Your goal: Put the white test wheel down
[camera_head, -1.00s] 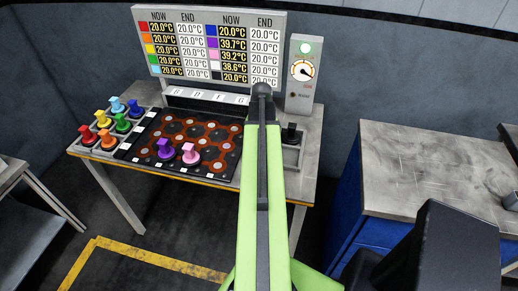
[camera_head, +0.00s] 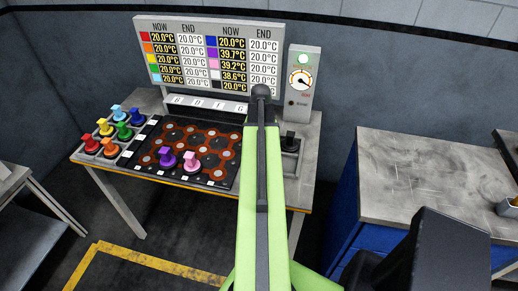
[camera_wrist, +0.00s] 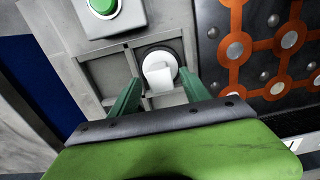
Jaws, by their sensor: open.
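The white test wheel (camera_wrist: 158,76) shows in the wrist view, with a round base and a pale upright grip. It sits in a compartment of the grey rack (camera_wrist: 97,70). My gripper (camera_wrist: 157,82) is open, with one green finger on each side of the wheel. I cannot tell whether either finger touches it. In the head view my green arm hides the white wheel and the gripper.
A black wheel (camera_head: 290,142) stands in the right rack. Purple (camera_head: 167,158) and pink (camera_head: 190,161) wheels stand on the dark hotplate (camera_head: 222,178). Several coloured wheels fill the left rack. A display board (camera_head: 212,55) stands behind, with a dial box (camera_head: 302,80) beside it.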

